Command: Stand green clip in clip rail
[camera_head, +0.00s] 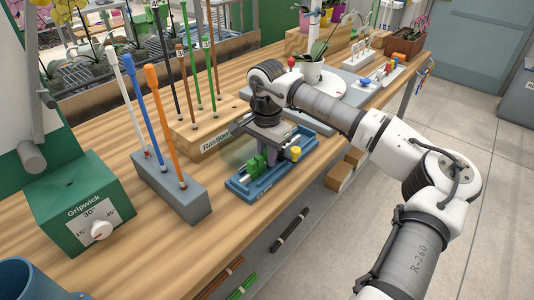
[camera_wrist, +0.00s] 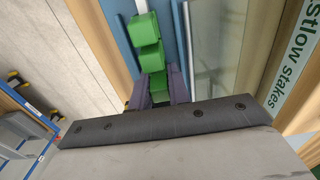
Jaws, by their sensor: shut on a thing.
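My gripper (camera_wrist: 159,88) points down over the blue clip rail (camera_head: 238,188) on the bench. Its purple-grey fingers are shut on a green clip (camera_wrist: 158,84), low at the rail. Two more green pieces (camera_wrist: 143,27) (camera_wrist: 150,58) line up beyond it in the wrist view. In the head view green clip parts (camera_head: 254,164) show beside the fingers; I cannot tell which part is the held one. A yellow piece (camera_head: 295,153) stands at the rail's right. The held clip's lower end is hidden, so I cannot tell if it is seated.
A wooden stake block (camera_head: 205,138) with upright stakes stands close behind the rail. A grey block (camera_head: 172,187) with white, blue and orange sticks and a green Gripwick box (camera_head: 85,205) stand to the left. A white pot (camera_head: 310,76) is behind my arm.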

